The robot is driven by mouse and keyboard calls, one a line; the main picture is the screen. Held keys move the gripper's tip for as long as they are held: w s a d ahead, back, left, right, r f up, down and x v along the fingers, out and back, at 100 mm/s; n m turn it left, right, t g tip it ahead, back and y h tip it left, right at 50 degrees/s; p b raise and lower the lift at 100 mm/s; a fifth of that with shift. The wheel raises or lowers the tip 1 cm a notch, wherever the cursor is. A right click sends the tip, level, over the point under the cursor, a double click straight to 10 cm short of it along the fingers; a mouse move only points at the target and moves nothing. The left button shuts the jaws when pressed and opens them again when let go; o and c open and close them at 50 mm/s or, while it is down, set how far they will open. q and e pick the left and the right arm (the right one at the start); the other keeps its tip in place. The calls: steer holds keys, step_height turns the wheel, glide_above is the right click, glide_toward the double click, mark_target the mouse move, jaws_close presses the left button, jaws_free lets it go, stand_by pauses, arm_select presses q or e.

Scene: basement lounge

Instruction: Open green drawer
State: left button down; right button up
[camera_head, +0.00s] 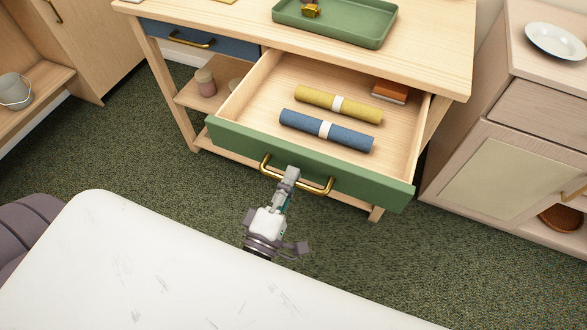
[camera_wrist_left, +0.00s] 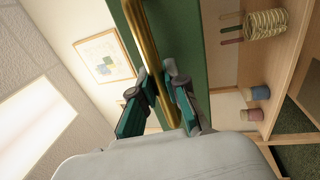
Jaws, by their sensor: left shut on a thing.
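The green drawer (camera_head: 232,138) of the wooden table is pulled well out, and its inside shows. Its brass handle (camera_head: 318,188) runs along the middle of the green front. My left gripper (camera_head: 291,176) is shut on the handle; in the left wrist view, its two fingers (camera_wrist_left: 166,92) close around the brass bar (camera_wrist_left: 152,45). A yellow roll (camera_head: 312,98) and a blue roll (camera_head: 302,123), each with a white band, lie in the drawer. An orange-brown item (camera_head: 390,91) lies at the drawer's back right. My right gripper is not in view.
A blue drawer (camera_head: 160,38) beside it is closed. A green tray (camera_head: 350,30) stands on the tabletop. A cabinet with a white plate (camera_head: 556,41) stands to the right. Open carpet (camera_head: 130,160) lies in front of the table.

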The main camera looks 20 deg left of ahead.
arm_select(q)
steer(key=shift+s, duration=0.5)
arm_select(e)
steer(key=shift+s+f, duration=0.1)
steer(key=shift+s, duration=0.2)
arm_select(q)
steer(key=c, duration=1.2)
jaws_free()
steer(key=s, duration=0.4)
steer(key=s+f, duration=0.1)
steer(key=s, duration=0.3)
steer(key=s+f, duration=0.1)
steer(key=s, duration=0.2)
steer(key=shift+s+a+f, duration=0.15)
steer(key=shift+s+a, duration=0.05)
steer(key=shift+s, duration=0.2)
